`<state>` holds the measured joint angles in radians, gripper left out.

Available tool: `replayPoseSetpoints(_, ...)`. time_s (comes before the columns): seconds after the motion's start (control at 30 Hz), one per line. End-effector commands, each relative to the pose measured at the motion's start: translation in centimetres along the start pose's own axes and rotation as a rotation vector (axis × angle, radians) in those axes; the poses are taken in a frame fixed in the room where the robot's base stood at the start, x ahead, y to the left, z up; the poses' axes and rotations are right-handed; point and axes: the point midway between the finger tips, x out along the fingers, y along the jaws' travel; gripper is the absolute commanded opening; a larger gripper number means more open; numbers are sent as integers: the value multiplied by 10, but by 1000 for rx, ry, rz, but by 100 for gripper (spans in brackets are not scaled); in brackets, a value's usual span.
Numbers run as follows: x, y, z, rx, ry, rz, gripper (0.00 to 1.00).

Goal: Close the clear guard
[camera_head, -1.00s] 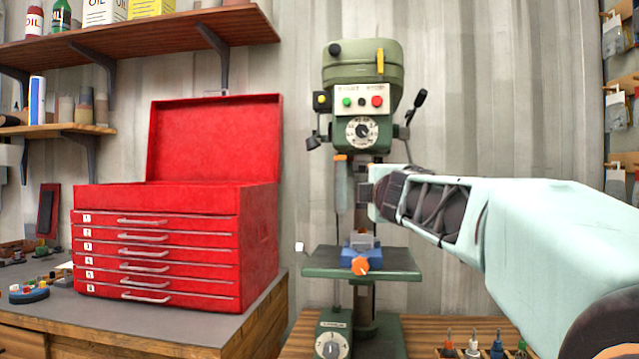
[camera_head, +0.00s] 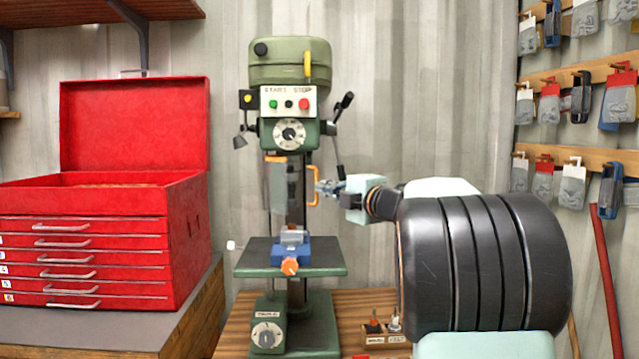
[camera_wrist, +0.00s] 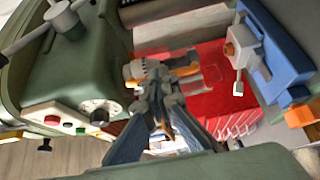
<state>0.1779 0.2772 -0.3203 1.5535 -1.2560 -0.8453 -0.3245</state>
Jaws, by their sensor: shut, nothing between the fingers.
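The clear guard (camera_head: 277,188) hangs below the head of the green drill press (camera_head: 290,68), with an orange strip at its top. An upright orange handle (camera_head: 314,186) shows on the right side of the guard area. My gripper (camera_head: 322,187) is just right of this handle, shut and empty. I cannot tell whether it touches the handle. In the wrist view the shut fingers (camera_wrist: 153,72) point away from the camera, with orange parts beside and behind them. The fingers hide part of the handle there.
A blue vise (camera_head: 291,250) with an orange knob sits on the drill table (camera_head: 255,258). A red tool chest (camera_head: 110,215) with its lid up stands left. Small bits in a holder (camera_head: 384,335) are at lower right. Packets hang on racks (camera_head: 573,185) at far right.

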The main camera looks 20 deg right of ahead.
Motion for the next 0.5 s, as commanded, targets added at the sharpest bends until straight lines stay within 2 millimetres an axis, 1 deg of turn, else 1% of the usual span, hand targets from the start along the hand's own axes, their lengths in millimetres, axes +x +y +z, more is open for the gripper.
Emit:
replayPoseSetpoints(0.03, 2, 2, 5, 1, -8, 2, 0)
replayPoseSetpoints(0.13, 3, 2, 7, 1, -10, 3, 0)
replayPoseSetpoints(0.5, 4, 1, 9, 2, -12, 3, 0)
